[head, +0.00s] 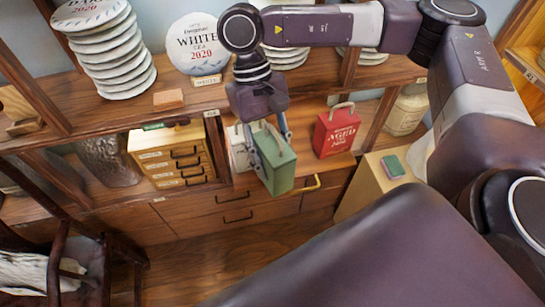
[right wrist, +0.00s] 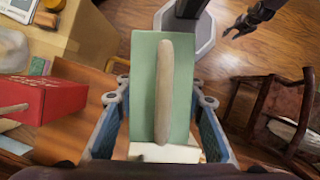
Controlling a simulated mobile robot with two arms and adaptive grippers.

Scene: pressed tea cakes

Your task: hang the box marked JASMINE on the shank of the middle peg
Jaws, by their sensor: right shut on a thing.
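My right gripper (head: 267,140) is shut on a green box (head: 279,172), with one finger on each side of it. It holds the box, slightly tilted, in front of the shelf unit. In the right wrist view the green box (right wrist: 147,75) shows its top with a pale rounded handle (right wrist: 166,90) between the fingers. No lettering is readable on its visible faces, so I cannot tell whether it is marked JASMINE. I cannot make out the pegs. A dark gripper, apparently my left gripper (right wrist: 231,33), is far off over the floor, its tips apart and empty.
A red box (head: 337,131) with a handle stands on the counter to the right. A whitish box (head: 239,149) is partly hidden behind the green one. A small drawer chest (head: 170,157) is left. A chair (head: 75,250) stands front left.

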